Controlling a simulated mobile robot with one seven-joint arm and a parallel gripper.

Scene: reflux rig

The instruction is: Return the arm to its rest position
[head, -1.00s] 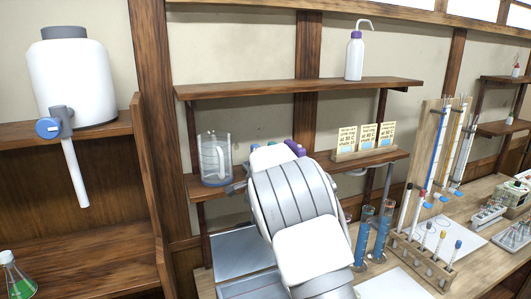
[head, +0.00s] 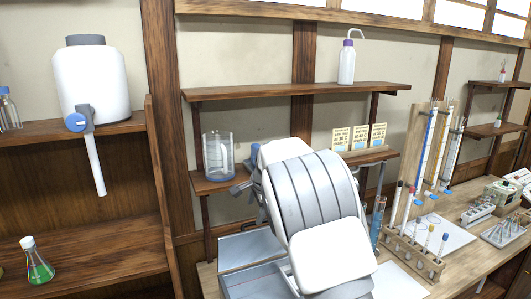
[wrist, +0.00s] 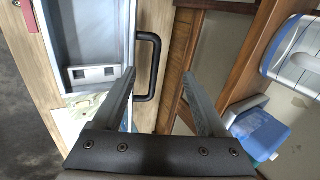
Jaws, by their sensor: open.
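My arm rises in the middle of the head view, bent in front of the lower wall shelf. My gripper is mostly hidden behind it there; a grey finger part (head: 240,187) shows at its left, below the glass beaker. In the wrist view my gripper (wrist: 158,82) is open, its two grey fingers apart with nothing held between them. A black bar handle (wrist: 150,65) on a grey metal tray or box (wrist: 125,30) shows beside the left finger; I cannot tell if they touch.
The glass beaker (head: 217,156) and label cards (head: 358,138) stand on the lower shelf (head: 215,186). A blue cylinder (head: 377,222) and tube rack (head: 412,257) are right of my arm. A blue container (wrist: 260,132) lies right in the wrist view. A flask (head: 36,262) stands far left.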

